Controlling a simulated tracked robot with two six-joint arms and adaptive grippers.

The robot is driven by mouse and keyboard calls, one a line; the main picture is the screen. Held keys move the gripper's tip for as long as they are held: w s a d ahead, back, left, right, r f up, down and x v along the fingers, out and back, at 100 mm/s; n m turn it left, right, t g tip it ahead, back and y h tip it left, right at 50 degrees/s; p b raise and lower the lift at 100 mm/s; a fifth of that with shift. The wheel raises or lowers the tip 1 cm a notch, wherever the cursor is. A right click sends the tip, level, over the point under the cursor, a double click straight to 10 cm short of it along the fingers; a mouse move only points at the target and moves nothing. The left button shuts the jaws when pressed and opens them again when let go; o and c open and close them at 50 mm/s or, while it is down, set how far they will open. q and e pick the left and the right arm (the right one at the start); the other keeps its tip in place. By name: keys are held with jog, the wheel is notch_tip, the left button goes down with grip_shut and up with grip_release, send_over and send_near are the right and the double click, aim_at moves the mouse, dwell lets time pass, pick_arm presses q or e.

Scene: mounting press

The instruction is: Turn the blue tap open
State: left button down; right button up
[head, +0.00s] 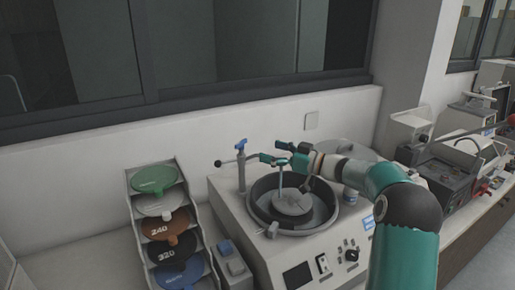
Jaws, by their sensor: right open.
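The blue tap (240,144) is a small blue handle on top of a grey upright post (241,172) at the back left of the grinding machine. A thin rod with a dark ball end (218,163) sticks out to the left of the post. My right gripper (272,151) is open, with its teal fingers pointing left, just right of the tap and above the bowl. It looks apart from the blue handle, though the depth between them is hard to judge. Nothing shows between its fingers. My left gripper is not in view.
The machine (232,199) has a dark round bowl (258,213) with a grey disc inside below my gripper. A rack (137,215) of coloured discs stands to the left. A wall with a window is behind. More equipment (447,170) crowds the bench at right.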

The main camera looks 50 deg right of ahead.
jog(key=v, duration=0.3)
